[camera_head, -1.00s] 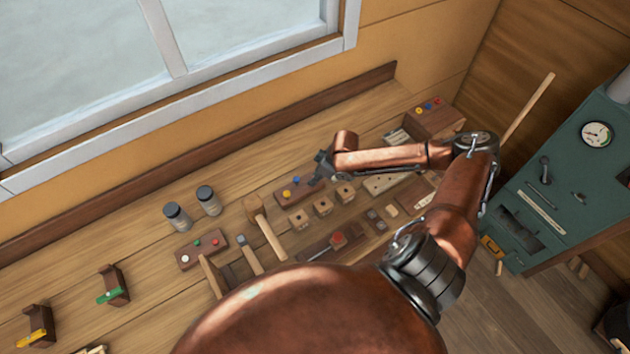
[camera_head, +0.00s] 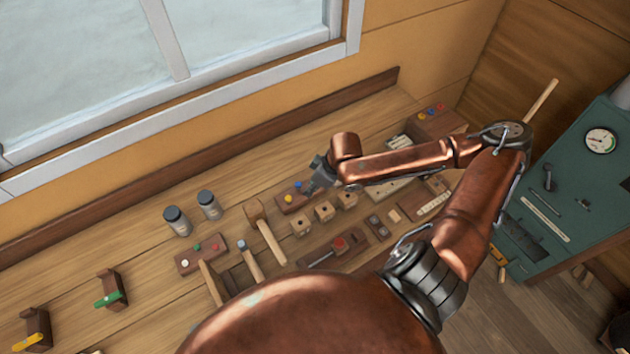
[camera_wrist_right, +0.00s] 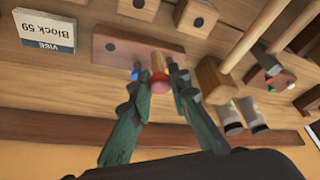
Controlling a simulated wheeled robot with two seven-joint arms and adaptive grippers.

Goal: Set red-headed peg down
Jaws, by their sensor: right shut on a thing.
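The red-headed peg shows in the right wrist view, with its red head (camera_wrist_right: 160,84) towards the camera and its wooden shaft (camera_wrist_right: 158,62) pointing at a dark wooden block (camera_wrist_right: 110,46). My right gripper (camera_wrist_right: 158,78) is shut on the peg. I cannot tell whether the shaft tip is in a hole or just above the block. In the head view my right gripper (camera_head: 319,177) is at the right end of this block (camera_head: 286,207), which carries a blue and a yellow peg; the red-headed peg is hidden there. My left gripper is not in view.
Small drilled wooden blocks (camera_head: 324,211) stand just in front of the peg block. A mallet (camera_head: 267,231) and two grey jars (camera_head: 177,221) are to its left. A labelled card (camera_wrist_right: 46,31) shows in the wrist view. The bench behind the block is clear.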

